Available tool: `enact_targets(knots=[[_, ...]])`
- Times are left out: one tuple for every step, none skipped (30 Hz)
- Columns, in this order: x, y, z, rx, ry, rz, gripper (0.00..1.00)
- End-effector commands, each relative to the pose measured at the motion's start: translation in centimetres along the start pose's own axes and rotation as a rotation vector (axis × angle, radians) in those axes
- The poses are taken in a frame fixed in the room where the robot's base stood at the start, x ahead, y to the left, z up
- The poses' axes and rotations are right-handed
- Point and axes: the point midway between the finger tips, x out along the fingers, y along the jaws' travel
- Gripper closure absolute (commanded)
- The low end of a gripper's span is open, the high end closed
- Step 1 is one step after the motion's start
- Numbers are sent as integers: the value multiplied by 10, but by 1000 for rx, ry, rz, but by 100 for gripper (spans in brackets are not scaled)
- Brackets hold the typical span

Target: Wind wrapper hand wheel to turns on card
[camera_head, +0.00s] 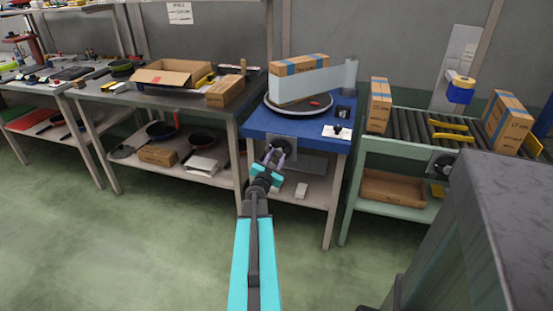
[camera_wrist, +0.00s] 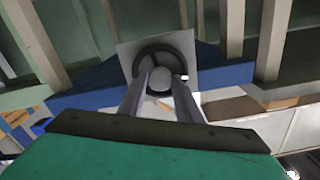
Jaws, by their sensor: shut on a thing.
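The wrapper hand wheel (camera_wrist: 165,43) is a dark ring with a grey round hub on a pale square plate (camera_wrist: 130,52), fixed to the front of the blue wrapper table (camera_head: 290,126). My gripper (camera_wrist: 162,82) has its two fingers at the middle of the wheel, shut on it. In the head view my gripper (camera_head: 276,156) covers most of the wheel. A taped carton (camera_head: 300,84) stands on the round turntable (camera_head: 286,112), with translucent film running to a film roll (camera_head: 351,76). A white card (camera_head: 336,132) lies at the table's right front; its writing is too small to read.
A roller conveyor (camera_head: 408,128) with cartons stands at right, with another dark wheel (camera_head: 443,164) on its front. A grey bench (camera_head: 150,100) with an open box (camera_head: 172,75) stands at left. A dark block (camera_head: 490,220) fills the near right. Green floor is clear at left.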

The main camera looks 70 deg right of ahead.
Motion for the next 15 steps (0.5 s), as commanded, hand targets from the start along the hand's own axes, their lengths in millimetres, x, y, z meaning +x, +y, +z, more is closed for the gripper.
enact_targets(knots=[[0, 1, 1, 27, 0, 0, 91], [0, 1, 1, 41, 0, 0, 91], [0, 1, 1, 59, 0, 1, 91], [0, 1, 1, 68, 0, 1, 91], [0, 0, 0, 76, 0, 1, 91], [0, 0, 0, 84, 0, 1, 91], [0, 0, 0, 88, 0, 1, 91], [0, 0, 0, 89, 0, 1, 91], [0, 0, 0, 90, 0, 1, 91], [0, 0, 0, 90, 0, 1, 91], [0, 0, 0, 90, 0, 1, 91], [0, 0, 0, 89, 0, 1, 91], [0, 0, 0, 89, 0, 1, 91], [0, 0, 0, 89, 0, 1, 91], [0, 0, 0, 88, 0, 1, 91]])
